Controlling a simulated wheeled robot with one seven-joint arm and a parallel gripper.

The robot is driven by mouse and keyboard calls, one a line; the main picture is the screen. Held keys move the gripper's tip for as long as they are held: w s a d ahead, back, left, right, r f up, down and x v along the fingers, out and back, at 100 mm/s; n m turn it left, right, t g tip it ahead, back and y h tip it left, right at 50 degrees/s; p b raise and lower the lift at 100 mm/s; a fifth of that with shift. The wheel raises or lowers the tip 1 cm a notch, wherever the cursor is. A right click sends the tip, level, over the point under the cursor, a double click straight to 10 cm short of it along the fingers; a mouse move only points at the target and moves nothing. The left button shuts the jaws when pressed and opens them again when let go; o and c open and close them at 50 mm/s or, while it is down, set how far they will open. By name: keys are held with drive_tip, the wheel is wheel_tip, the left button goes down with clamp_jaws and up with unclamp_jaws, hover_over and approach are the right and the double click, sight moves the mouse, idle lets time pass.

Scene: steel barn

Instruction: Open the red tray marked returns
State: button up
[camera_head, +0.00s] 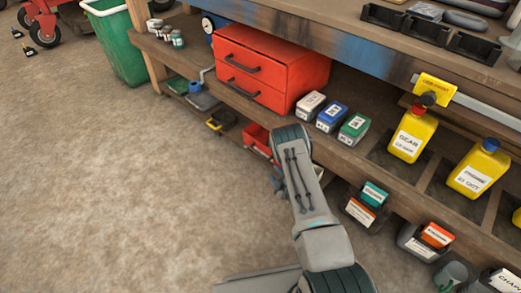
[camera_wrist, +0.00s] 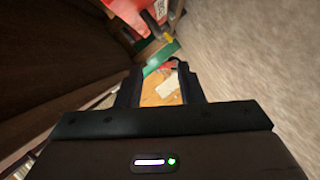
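A red tray or bin (camera_head: 257,138) sits low under the bench in the head view, partly hidden by my arm. I cannot read any returns marking on it. In the wrist view a red piece (camera_wrist: 128,10) with a white label and a dark bar beside it shows at the top; I cannot tell if it is the same tray. My gripper (camera_wrist: 160,86) has its two fingers apart, with an orange-brown surface bearing a pale label (camera_wrist: 168,88) seen between and beyond them. No grip on anything shows. In the head view my arm hides the gripper.
A red two-drawer cabinet (camera_head: 270,68) stands on the shelf above, beside several labelled boxes (camera_head: 331,116). Yellow jugs (camera_head: 412,133) stand to the right. Small bins (camera_head: 367,207) sit lower right. A green bin (camera_head: 122,45) is at the back left.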

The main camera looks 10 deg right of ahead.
sight(261, 156)
drive_tip(key=b+x, duration=0.6)
drive_tip(key=x, duration=0.8)
drive_tip(key=shift+w, duration=0.2)
clamp_jaws()
